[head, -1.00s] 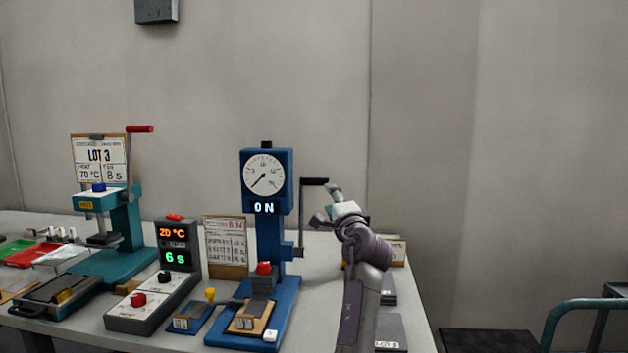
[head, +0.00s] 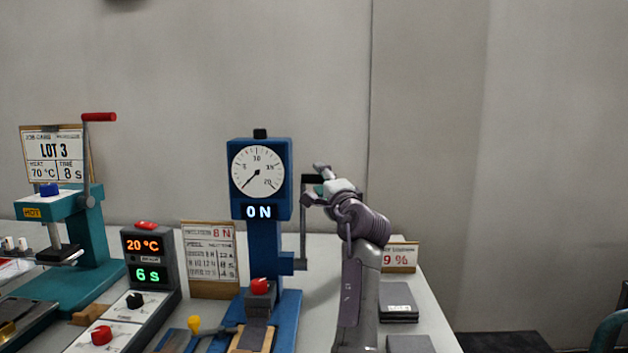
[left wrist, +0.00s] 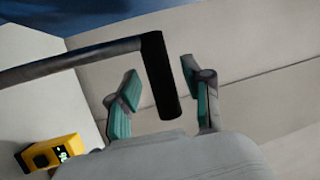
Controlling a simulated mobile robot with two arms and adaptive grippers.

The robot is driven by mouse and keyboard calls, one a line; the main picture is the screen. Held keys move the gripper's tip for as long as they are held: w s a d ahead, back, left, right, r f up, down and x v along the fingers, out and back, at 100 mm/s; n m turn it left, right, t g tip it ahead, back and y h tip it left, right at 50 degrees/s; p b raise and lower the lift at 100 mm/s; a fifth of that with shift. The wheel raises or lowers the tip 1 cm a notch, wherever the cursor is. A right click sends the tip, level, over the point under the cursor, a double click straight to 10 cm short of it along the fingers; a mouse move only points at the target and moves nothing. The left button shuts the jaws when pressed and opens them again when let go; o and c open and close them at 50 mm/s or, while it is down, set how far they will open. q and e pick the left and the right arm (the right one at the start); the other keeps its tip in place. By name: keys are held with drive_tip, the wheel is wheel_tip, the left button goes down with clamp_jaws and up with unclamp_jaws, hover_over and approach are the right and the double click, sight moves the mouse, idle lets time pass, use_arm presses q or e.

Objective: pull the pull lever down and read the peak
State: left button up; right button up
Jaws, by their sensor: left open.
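The blue pull tester (head: 264,235) stands in the middle of the head view. Its dial (head: 257,172) has the needle pointing to the lower left, near the low end of the scale, and its display (head: 259,212) reads "0 N". The pull lever (head: 303,228) stands upright on the tester's right side, with a black grip at its top. My left gripper (head: 315,184) is open at that grip. In the left wrist view, the black grip (left wrist: 161,85) lies between the two teal-padded fingers (left wrist: 160,78), with gaps showing on both sides. My right gripper is not in view.
Left of the tester stand a control box (head: 149,258) reading 20 °C and 6 s, a card (head: 210,250), and a teal press (head: 85,240) with a red-handled lever.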

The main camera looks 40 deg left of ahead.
use_arm(q)
drive_tip(key=shift+w+a, duration=0.1)
drive_tip(key=shift+r, duration=0.1)
drive_tip(key=shift+c, duration=0.7)
clamp_jaws()
